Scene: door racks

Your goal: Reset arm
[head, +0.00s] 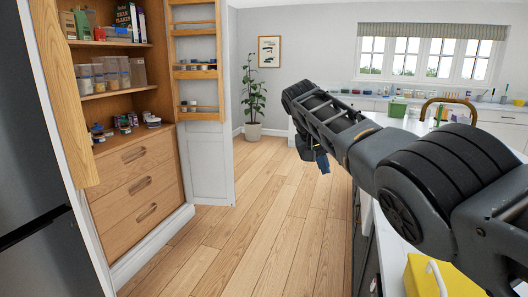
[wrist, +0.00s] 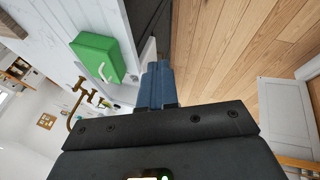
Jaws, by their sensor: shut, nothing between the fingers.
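My gripper (head: 322,162) hangs from the end of my arm, over the open floor beside the counter. In the wrist view its blue fingers (wrist: 157,86) are together and hold nothing. My arm reaches across the right half of the head view and hides part of the counter behind it. The gripper touches nothing that I can see.
An open pantry cupboard (head: 135,172) with a door rack (head: 195,74) stands at left. The counter at right bears a yellow box (head: 425,280), a green box (head: 397,108) and a brass tap (head: 448,101). A potted plant (head: 253,131) stands behind. The wooden floor (head: 245,225) is clear.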

